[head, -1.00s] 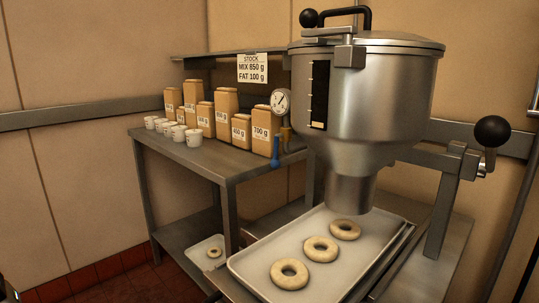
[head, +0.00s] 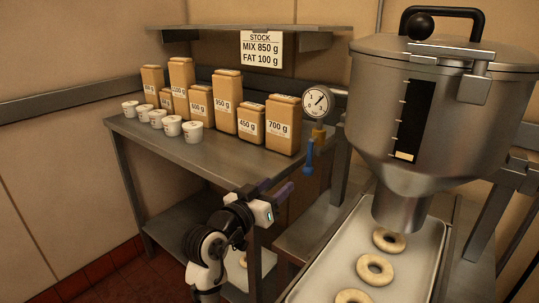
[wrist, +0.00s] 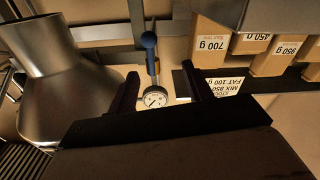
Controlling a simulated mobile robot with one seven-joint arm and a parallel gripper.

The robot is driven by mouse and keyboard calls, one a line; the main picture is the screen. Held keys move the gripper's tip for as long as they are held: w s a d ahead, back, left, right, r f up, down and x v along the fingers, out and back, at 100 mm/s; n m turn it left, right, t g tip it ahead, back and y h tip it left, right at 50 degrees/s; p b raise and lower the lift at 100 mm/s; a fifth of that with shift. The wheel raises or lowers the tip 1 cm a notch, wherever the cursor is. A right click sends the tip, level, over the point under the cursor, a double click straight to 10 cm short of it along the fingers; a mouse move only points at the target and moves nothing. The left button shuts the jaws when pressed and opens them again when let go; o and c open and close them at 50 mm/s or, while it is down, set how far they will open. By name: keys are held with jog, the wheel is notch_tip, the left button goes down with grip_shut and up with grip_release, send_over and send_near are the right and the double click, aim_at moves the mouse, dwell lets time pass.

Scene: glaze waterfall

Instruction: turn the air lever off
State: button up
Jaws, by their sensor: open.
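The air lever (head: 309,156) is a blue handle hanging down from a brass valve (head: 318,134) under a round pressure gauge (head: 318,101), left of the steel hopper. My gripper (head: 275,189) is open and empty, below and left of the lever in the head view, apart from it. The wrist view is upside down. There the blue lever (wrist: 149,44) and the gauge (wrist: 155,98) show between and beyond my two dark, spread fingers (wrist: 160,84). The gauge needle points to the upper right in the head view.
The steel hopper (head: 435,125) stands right of the lever above a tray (head: 318,258) of dough rings. A steel table (head: 215,160) at left holds several labelled bags (head: 225,103) and white cups (head: 172,125). My arm is in front of the table's near edge.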

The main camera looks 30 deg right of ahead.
aim_at(307, 171)
jog(key=shift+m+g, duration=0.3)
jog(key=shift+g, duration=0.2)
jog(key=p+x, duration=0.1)
jog(key=x, duration=0.8)
jog(key=s+p+x, duration=0.1)
jog(key=x, duration=0.4)
jog(key=shift+d+f+p, duration=0.3)
jog(key=shift+d+f, duration=0.1)
jog(key=shift+d, duration=0.15)
jog(key=shift+c, duration=0.2)
grip_shut()
